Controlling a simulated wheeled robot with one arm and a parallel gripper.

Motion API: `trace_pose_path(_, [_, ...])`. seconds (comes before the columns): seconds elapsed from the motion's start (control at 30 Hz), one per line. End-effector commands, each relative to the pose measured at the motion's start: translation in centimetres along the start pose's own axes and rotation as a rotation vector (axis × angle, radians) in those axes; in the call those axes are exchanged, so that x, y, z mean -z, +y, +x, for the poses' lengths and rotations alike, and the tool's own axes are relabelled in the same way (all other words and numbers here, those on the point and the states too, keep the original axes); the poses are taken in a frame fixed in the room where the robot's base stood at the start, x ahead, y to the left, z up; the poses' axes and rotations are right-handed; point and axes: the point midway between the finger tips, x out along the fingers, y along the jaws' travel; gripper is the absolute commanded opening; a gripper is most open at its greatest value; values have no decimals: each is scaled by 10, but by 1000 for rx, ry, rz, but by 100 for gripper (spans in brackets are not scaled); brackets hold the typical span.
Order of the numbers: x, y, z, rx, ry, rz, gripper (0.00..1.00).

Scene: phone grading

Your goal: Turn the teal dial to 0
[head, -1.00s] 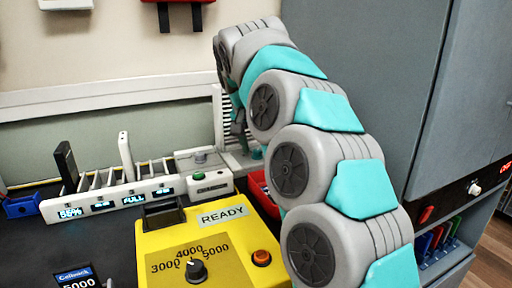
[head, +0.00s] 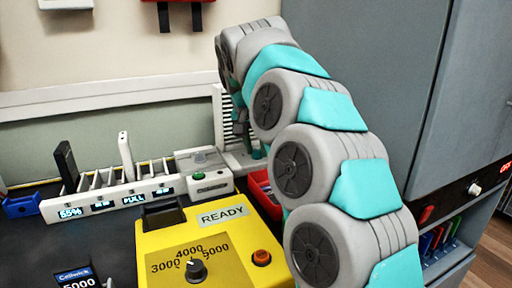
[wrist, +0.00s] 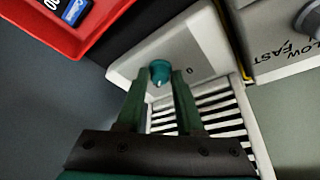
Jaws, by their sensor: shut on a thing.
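The teal dial (wrist: 160,70) sits on a pale panel (wrist: 203,40) in the wrist view, with a "0" printed to its right. A small light mark shows on the dial's lower part in the picture, away from the 0. My gripper (wrist: 162,78) has its two dark green fingers on either side of the dial, shut on it. In the head view my arm hides most of the dial's surroundings, and I cannot make out the dial's setting there.
A slatted vent (wrist: 215,115) lies beside the panel. A red tray (wrist: 92,28) is at upper left, and a grey box with a "SLOW/FAST" knob (wrist: 310,18) at upper right. The yellow READY box (head: 220,240) and white slotted rack (head: 110,203) stand left of my arm.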

Motion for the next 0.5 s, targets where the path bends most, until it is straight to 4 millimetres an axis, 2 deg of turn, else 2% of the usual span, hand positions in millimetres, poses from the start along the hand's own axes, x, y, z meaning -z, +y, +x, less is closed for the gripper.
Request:
trace_pose_path(0.27, [0, 2, 1, 60, -1, -145, 0])
trace_pose_path(0.5, [2, 4, 1, 146, 1, -346, 0])
